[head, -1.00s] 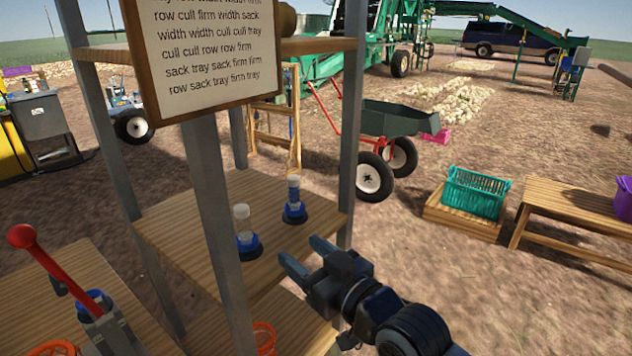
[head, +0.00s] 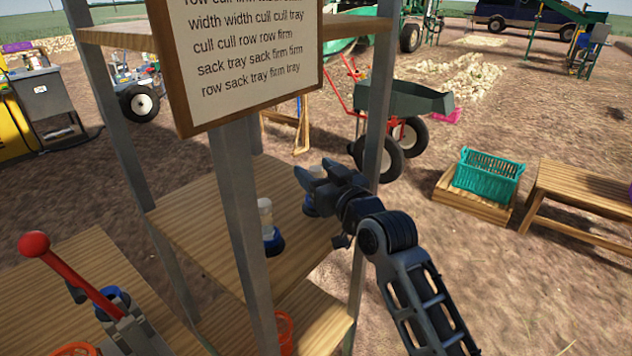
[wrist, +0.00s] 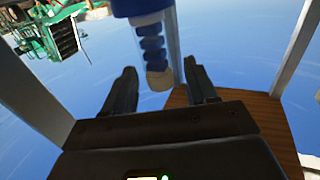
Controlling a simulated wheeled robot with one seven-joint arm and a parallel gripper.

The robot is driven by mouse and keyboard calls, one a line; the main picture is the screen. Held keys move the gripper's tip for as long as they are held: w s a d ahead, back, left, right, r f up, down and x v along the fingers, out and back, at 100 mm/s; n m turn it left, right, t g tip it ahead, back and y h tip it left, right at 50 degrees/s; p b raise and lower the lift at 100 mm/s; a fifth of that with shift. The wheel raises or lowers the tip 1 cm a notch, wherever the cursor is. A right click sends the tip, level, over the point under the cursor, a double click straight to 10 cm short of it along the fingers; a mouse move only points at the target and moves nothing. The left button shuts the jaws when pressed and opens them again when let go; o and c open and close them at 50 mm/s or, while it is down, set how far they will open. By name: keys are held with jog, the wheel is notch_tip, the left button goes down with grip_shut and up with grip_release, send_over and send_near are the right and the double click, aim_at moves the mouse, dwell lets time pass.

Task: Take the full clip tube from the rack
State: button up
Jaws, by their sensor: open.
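The full clip tube (wrist: 152,45) shows in the wrist view as a clear tube packed with dark blue clips. It has a blue base at the top of that picture and a pale cap lower down. In the head view, its blue base (head: 309,207) shows on the rack shelf, the rest mostly hidden behind my gripper. My gripper (head: 312,177) is open; in the wrist view its fingers (wrist: 160,88) point towards the tube, which lies in line with the gap. I cannot tell whether they touch it. A second, paler tube (head: 266,222) with a blue base stands to the left.
The wooden rack shelf (head: 190,225) has grey metal posts (head: 377,100); one stands close to the right of my gripper. A framed sign (head: 250,70) hangs in front. A red lever (head: 75,275) is at lower left, and an orange basket (head: 283,330) stands lower down.

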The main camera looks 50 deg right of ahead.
jog(key=shift+w+d, duration=0.1)
jog(key=shift+w, duration=0.25)
jog(key=shift+c, duration=0.2)
